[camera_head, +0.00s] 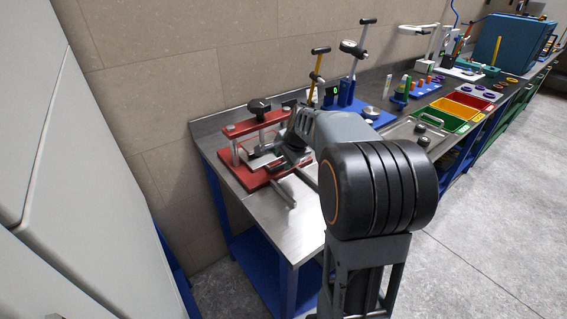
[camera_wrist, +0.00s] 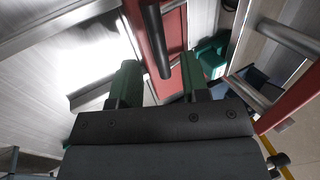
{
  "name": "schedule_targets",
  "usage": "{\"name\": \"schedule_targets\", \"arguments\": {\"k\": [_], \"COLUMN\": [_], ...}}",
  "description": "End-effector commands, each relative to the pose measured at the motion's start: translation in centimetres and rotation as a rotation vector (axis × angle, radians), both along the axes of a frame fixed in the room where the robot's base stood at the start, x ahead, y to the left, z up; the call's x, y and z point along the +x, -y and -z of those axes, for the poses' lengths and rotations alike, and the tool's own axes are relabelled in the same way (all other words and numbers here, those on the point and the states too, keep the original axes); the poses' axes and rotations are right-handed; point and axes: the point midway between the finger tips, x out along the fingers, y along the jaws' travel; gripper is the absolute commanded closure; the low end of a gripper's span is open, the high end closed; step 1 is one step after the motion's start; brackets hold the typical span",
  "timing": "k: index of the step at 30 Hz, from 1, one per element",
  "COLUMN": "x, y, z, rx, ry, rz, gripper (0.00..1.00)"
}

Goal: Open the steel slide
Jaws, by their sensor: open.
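The press has a red base (camera_head: 256,181), a red top beam (camera_head: 250,124) and steel posts, and stands at the near left end of the bench. A steel plate (camera_head: 254,160), which looks like the slide, lies inside it, partly hidden by my arm. Two steel rails (camera_head: 283,194) stick out from its front side. My gripper (camera_wrist: 160,72) is at the press, open, with green fingertips apart. A dark round bar (camera_wrist: 156,42) shows between the fingers in the wrist view; I cannot tell whether they touch it. A bright steel surface (camera_wrist: 98,58) lies left of the fingers.
A black knob (camera_head: 259,106) tops the press. Blue-based gauges (camera_head: 349,103) stand behind my arm. A steel tray with dark knobs (camera_head: 414,132) and colored bins (camera_head: 436,118) lie further right. Bare steel bench (camera_head: 285,236) is free in front of the press. A wall stands behind.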

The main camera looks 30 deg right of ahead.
Motion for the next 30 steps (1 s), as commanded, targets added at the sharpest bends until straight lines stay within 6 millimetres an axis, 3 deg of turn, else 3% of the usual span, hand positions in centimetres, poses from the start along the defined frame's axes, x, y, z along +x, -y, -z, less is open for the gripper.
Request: {"name": "schedule_targets", "arguments": {"k": [6, 18, 30], "x": [0.7, 0.9, 0.9], "y": [-0.1, -0.2, -0.2], "z": [1.6, 1.9, 1.9], "rx": [0.000, -0.001, 0.000], "ry": [0.000, 0.001, 0.001], "rz": [0.000, 0.000, 0.000], "gripper": [0.58, 0.59, 0.97]}}
